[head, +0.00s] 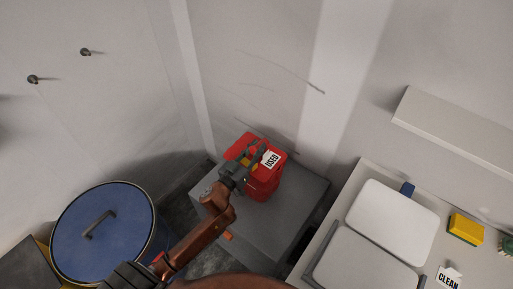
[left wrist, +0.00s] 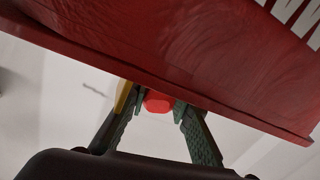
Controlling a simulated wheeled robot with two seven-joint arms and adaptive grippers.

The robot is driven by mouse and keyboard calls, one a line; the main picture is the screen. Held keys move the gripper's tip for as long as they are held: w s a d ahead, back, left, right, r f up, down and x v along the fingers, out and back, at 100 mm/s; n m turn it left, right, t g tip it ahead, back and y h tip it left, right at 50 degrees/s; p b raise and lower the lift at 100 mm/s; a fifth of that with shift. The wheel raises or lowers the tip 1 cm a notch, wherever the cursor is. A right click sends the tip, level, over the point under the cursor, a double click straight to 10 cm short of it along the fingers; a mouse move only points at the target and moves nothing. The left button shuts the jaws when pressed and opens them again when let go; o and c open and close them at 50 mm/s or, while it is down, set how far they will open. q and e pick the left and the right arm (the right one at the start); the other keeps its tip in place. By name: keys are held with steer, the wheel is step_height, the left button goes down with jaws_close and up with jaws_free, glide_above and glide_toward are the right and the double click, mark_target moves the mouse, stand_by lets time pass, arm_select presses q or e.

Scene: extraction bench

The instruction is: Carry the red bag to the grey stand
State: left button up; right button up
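The red bag (head: 262,185) is boxy and carries a white tag reading "USED". In the head view it is upright over the top of the grey stand (head: 300,196); I cannot tell whether its base touches the stand. My left gripper (head: 252,158) is at the bag's top. In the left wrist view, the gripper's fingertips (left wrist: 158,102) close in on both sides of a small red grip (left wrist: 157,102), with the bag's broad red face (left wrist: 190,50) beyond. My right gripper is not in view.
A blue-lidded drum (head: 125,222) stands left of the stand. A bench at right holds white trays (head: 392,222), a yellow block (head: 466,229) and a "CLEAN" tag (head: 449,279). A wall shelf (head: 455,132) juts out above it. Walls close in behind the stand.

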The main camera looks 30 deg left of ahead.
arm_select(q)
steer(key=o, duration=0.4)
steer(key=shift+o, duration=0.2)
steer(key=s+p, duration=0.1)
steer(key=s, duration=1.1)
steer(key=shift+a+p, duration=0.35)
steer(key=shift+a, duration=0.1)
